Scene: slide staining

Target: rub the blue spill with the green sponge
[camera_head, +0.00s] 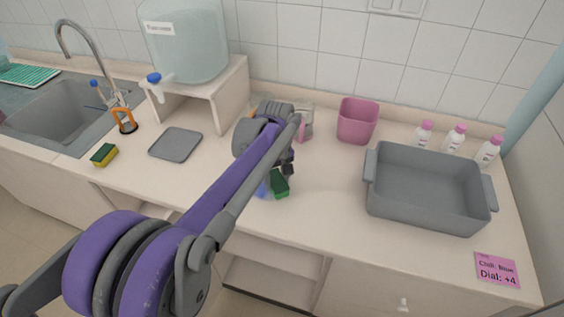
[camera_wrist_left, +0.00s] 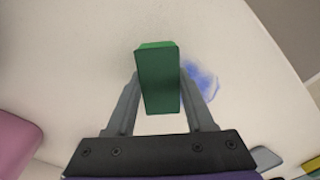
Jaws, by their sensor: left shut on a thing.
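The green sponge (camera_head: 279,184) is held by my left gripper (camera_head: 285,170) over the front middle of the counter. In the left wrist view the sponge (camera_wrist_left: 159,80) sits between the two grey fingers of my left gripper (camera_wrist_left: 160,95), which are shut on it. The blue spill (camera_wrist_left: 201,82) is a smudge on the pale counter beside the sponge. In the head view the spill (camera_head: 262,189) shows just left of the sponge, partly hidden by my arm. I cannot tell whether the sponge touches the counter. My right gripper is not in view.
A yellow-green sponge (camera_head: 104,155) and a grey tray (camera_head: 175,144) lie to the left. A pink bin (camera_head: 357,121) stands behind. A large grey basin (camera_head: 428,212) and several white bottles (camera_head: 454,139) are at the right. The sink (camera_head: 62,118) is at far left.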

